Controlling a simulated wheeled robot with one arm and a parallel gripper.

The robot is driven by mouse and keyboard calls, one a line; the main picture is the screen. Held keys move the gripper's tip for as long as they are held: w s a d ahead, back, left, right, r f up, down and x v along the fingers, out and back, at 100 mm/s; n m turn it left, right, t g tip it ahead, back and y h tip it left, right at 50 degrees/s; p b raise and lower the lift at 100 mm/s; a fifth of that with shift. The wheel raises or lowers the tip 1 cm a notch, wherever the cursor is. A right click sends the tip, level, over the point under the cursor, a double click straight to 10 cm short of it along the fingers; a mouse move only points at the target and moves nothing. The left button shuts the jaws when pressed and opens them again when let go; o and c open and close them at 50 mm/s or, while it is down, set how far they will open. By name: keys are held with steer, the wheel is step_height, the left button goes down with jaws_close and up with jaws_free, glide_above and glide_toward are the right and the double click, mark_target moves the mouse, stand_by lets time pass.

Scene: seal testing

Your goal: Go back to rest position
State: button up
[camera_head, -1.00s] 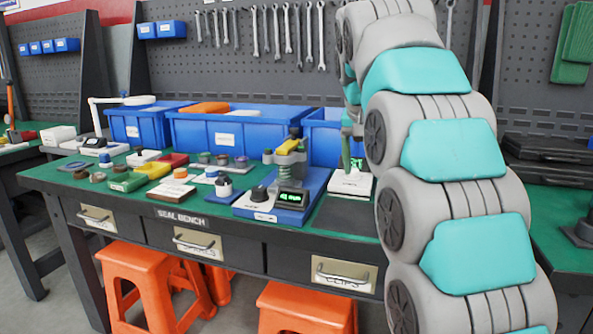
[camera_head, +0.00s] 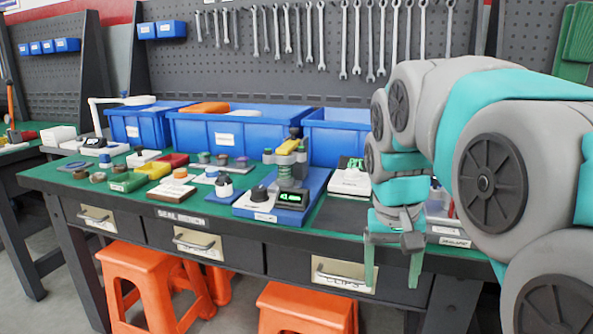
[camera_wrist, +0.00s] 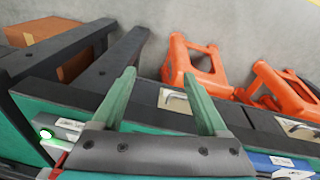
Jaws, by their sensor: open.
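My gripper (camera_head: 392,268) hangs fingers-down at the front edge of the seal bench (camera_head: 330,215), in front of the right drawer. Its two green fingers are apart with nothing between them. In the wrist view my gripper (camera_wrist: 163,95) also shows open and empty, with the bench front and a drawer handle behind it. My grey and teal arm folds in from the right and hides the right part of the bench.
The blue test device (camera_head: 284,195) with a green display and a white-topped box (camera_head: 350,180) stand on the bench. Blue bins (camera_head: 240,130) line its back. Orange stools (camera_head: 305,308) stand below. Wrenches (camera_head: 345,40) hang on the pegboard.

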steer(key=s+f+n+g, duration=0.1)
steer(key=s+f, duration=0.7)
steer(key=s, duration=0.3)
steer(key=s+f+g+y, duration=0.1)
steer(key=s+f, duration=0.7)
steer(key=s, duration=0.3)
steer(key=shift+s+a+n+g, duration=0.4)
steer(key=shift+f, duration=0.1)
